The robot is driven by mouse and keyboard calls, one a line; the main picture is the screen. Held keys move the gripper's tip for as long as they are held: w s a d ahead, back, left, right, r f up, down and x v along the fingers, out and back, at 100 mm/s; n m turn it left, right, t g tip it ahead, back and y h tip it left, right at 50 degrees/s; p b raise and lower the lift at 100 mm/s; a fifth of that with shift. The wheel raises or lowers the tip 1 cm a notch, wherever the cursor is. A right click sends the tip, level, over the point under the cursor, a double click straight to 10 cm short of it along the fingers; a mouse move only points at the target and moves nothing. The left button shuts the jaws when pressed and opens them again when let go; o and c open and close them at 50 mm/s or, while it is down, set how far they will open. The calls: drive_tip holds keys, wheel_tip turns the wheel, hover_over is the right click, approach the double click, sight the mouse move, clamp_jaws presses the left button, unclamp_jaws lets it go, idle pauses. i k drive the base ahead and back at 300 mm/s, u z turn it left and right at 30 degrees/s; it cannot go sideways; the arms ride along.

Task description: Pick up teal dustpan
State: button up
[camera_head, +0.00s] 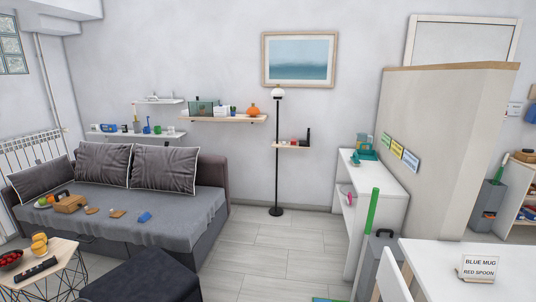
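A teal item with a flat, pan-like shape (366,157) lies on top of the white shelf unit (382,177), against the beige partition; it looks like the dustpan, but it is small and its handle is not clear. Another flat teal patch (326,299) shows on the floor at the bottom edge, cut off by the frame. I cannot tell what that patch is. My gripper is not in view.
A green upright bar (372,214) and a grey bin (378,258) stand before the shelf unit. A white table (500,270) fills the lower right. The sofa (150,215) and dark ottoman (143,278) are at left. Tiled floor (265,255) between is clear.

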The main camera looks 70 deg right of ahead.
sight(363, 154)
drive_tip(key=z, duration=2.25)
drive_tip(key=i, duration=3.6)
drive_tip(key=z, duration=2.2)
drive_tip(key=i, duration=1.1)
drive_tip(key=u, duration=0.3)
drive_tip(key=i, duration=0.95)
drive_tip(key=u, duration=0.65)
